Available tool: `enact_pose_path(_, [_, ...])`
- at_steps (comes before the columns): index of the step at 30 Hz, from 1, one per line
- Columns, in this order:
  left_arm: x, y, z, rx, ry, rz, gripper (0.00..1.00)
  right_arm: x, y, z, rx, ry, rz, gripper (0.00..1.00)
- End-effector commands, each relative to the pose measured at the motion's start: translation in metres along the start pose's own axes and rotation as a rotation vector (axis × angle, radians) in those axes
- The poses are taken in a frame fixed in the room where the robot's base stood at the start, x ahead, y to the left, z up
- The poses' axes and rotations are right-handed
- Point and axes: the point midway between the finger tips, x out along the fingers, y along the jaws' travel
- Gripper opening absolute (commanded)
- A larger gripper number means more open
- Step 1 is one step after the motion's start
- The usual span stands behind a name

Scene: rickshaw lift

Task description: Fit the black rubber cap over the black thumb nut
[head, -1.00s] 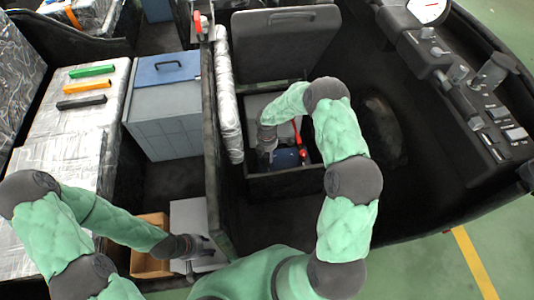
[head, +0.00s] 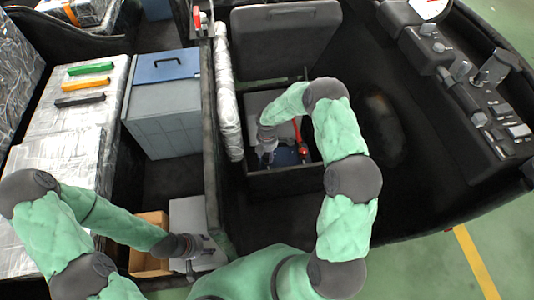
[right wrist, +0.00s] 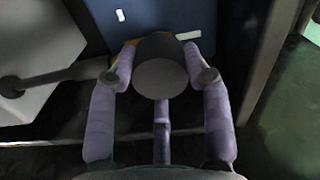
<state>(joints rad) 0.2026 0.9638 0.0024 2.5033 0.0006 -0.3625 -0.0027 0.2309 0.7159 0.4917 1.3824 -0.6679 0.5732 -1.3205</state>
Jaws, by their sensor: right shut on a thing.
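The black rubber cap (right wrist: 160,78) is a dark round piece with a grey flat face in the right wrist view. My right gripper (right wrist: 163,66) is shut on it, one finger on each side. In the head view this gripper (head: 267,155) is down in the open black box, above the blue block (head: 288,157). The black thumb nut cannot be made out; the cap and fingers cover the area behind them. My left gripper (head: 208,246) hangs over a pale grey box at the lower left, its fingers looking apart and empty.
The black box has a raised lid (head: 287,40) behind it and walls close around my right gripper. A red-handled part (head: 301,140) stands beside the gripper. A blue-lidded grey case (head: 165,100) is to the left, and a control panel (head: 480,100) to the right.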

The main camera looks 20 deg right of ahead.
Motion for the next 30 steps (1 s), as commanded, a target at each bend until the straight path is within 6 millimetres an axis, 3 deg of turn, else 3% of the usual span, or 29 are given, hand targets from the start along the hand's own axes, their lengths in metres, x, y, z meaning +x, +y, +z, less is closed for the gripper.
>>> enact_pose_path(25, [0.010, -0.004, 0.000, 0.000, 0.000, 0.000, 0.40, 0.015, 0.000, 0.000, 0.000, 0.000, 0.000, 0.27])
enact_pose_path(26, [0.009, -0.003, 0.000, 0.000, 0.000, 0.000, 0.40, 0.014, 0.000, 0.000, 0.000, 0.000, 0.000, 0.57])
enact_pose_path(27, [0.009, -0.003, 0.000, 0.000, 0.000, 0.000, 0.40, 0.014, 0.000, 0.000, 0.000, 0.000, 0.000, 0.69])
enact_pose_path(28, [0.009, -0.003, 0.000, 0.000, 0.000, 0.000, 0.40, 0.014, 0.000, 0.000, 0.000, 0.000, 0.000, 0.77])
enact_pose_path(30, [0.009, -0.003, 0.000, 0.000, 0.000, 0.000, 0.40, 0.014, 0.000, 0.000, 0.000, 0.000, 0.000, 0.77])
